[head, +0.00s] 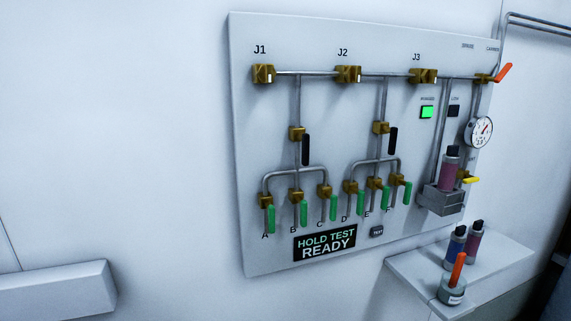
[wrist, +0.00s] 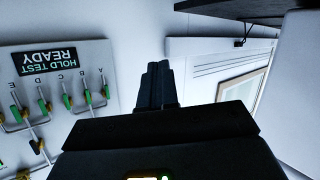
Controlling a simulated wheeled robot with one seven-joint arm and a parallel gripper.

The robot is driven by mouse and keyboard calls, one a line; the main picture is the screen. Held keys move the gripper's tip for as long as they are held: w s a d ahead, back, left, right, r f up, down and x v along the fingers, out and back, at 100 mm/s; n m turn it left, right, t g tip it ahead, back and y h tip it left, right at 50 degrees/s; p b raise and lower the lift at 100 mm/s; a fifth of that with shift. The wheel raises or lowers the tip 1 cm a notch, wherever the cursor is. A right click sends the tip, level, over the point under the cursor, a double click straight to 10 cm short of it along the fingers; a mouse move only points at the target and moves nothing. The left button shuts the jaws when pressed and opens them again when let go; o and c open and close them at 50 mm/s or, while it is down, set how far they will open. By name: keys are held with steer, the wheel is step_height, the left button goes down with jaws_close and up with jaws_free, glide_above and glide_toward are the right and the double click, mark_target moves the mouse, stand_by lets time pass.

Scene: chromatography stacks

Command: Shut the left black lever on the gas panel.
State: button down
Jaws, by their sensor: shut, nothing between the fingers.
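The gas panel (head: 262,225) is a light board with brass valves and grey pipes on the wall. The left black lever (head: 306,150) hangs straight down beside the vertical pipe below J1, next to a brass valve body (head: 297,133). A second black lever (head: 393,141) hangs the same way below J2. My gripper (wrist: 157,83) shows only in the wrist view, shut and empty. It is apart from the panel, whose lower part shows upside down at the left of that view. I cannot clearly make out the left black lever there.
Several green levers (head: 271,218) hang along the panel's lower pipes. A sign (head: 325,243) reads "HOLD TEST READY". A shelf (head: 405,275) with bottles and an orange-handled pot (head: 452,290) juts out at lower right. A white box (head: 55,290) is at lower left. A dark overhang (wrist: 235,8) is near my gripper.

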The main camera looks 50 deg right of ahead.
steer(key=w+d+f+n+h+b, duration=0.1)
steer(key=w+f+n+h+b, duration=0.15)
steer(key=w+n, duration=0.8)
steer(key=w+d+r+m+h, duration=0.1)
steer(key=w+d+r+h, duration=0.1)
steer(key=w, duration=0.5)
steer(key=w+d+r+m+h, duration=0.1)
steer(key=w+r+h, duration=0.1)
steer(key=w, duration=0.6)
steer(key=w+d+r+m+g+h+b, duration=0.1)
steer(key=w+r+h, duration=0.25)
steer(key=r, duration=0.25)
steer(key=w+d+r+m+g+h+b, duration=0.1)
steer(key=w+d+r+h, duration=0.1)
steer(key=r+h, duration=0.3)
steer(key=s+r+m+g+h+b, duration=0.1)
steer(key=r+m+g, duration=0.5)
steer(key=r, duration=0.7)
steer(key=shift+s+a+r+g+h, duration=0.2)
steer(key=shift+s+r+g+h, duration=0.15)
steer(key=shift+s+g+h, duration=0.8)
steer(key=shift+s+m+g+y, duration=0.2)
steer(key=shift+m+g+y, duration=0.05)
